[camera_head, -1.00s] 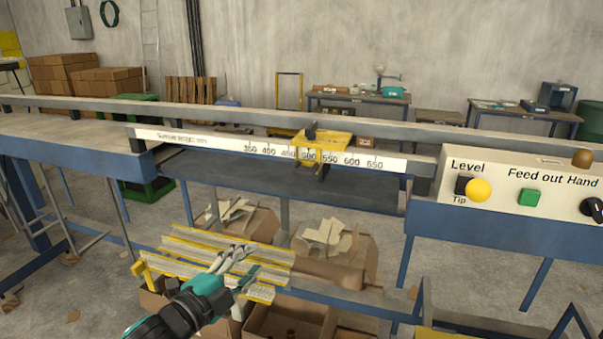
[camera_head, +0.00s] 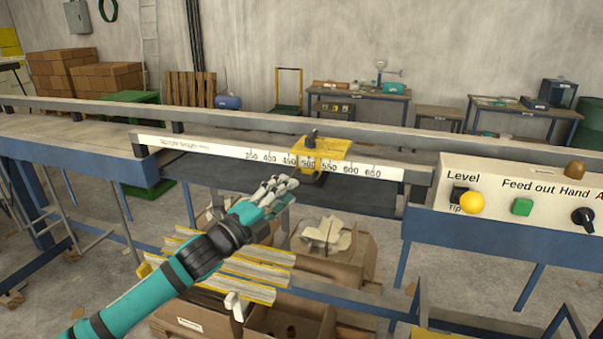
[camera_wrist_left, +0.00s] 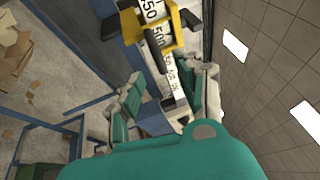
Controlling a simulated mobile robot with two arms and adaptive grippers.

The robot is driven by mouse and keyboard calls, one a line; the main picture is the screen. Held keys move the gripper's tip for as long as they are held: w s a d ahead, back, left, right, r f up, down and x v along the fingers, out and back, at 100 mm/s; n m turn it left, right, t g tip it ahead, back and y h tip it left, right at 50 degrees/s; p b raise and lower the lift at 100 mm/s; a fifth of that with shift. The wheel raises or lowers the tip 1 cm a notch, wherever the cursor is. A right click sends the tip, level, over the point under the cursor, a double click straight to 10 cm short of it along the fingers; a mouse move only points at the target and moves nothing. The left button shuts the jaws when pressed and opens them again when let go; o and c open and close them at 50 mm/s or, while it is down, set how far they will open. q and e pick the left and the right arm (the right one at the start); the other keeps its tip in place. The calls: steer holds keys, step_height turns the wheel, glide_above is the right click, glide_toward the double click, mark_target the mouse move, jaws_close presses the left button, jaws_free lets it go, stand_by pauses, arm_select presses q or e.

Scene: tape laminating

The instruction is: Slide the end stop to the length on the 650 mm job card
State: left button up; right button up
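The yellow end stop (camera_head: 325,149) sits on the white length scale (camera_head: 225,149) at about the 500 mark, with a dark knob on top. The 650 mark is farther right along the same scale. My left gripper (camera_head: 281,187) is just below and left of the end stop, apart from it. In the left wrist view its fingers (camera_wrist_left: 166,92) are spread and empty, with the end stop (camera_wrist_left: 180,40) beyond them and the 500 mark beside it. My right gripper is not in view. I cannot make out the job card.
A control panel (camera_head: 540,191) with a yellow button (camera_head: 472,202) and a green button (camera_head: 522,206) stands at the right. A grey rail (camera_head: 420,130) runs behind the scale. Yellow-edged strips (camera_head: 215,265) and open boxes (camera_head: 190,315) lie below the arm.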

mark_target(302, 181)
arm_select(q)
steer(key=p+x, duration=0.1)
steer(key=x, duration=0.4)
steer(key=shift+w+d, duration=0.3)
steer(key=shift+c, duration=0.4)
jaws_close()
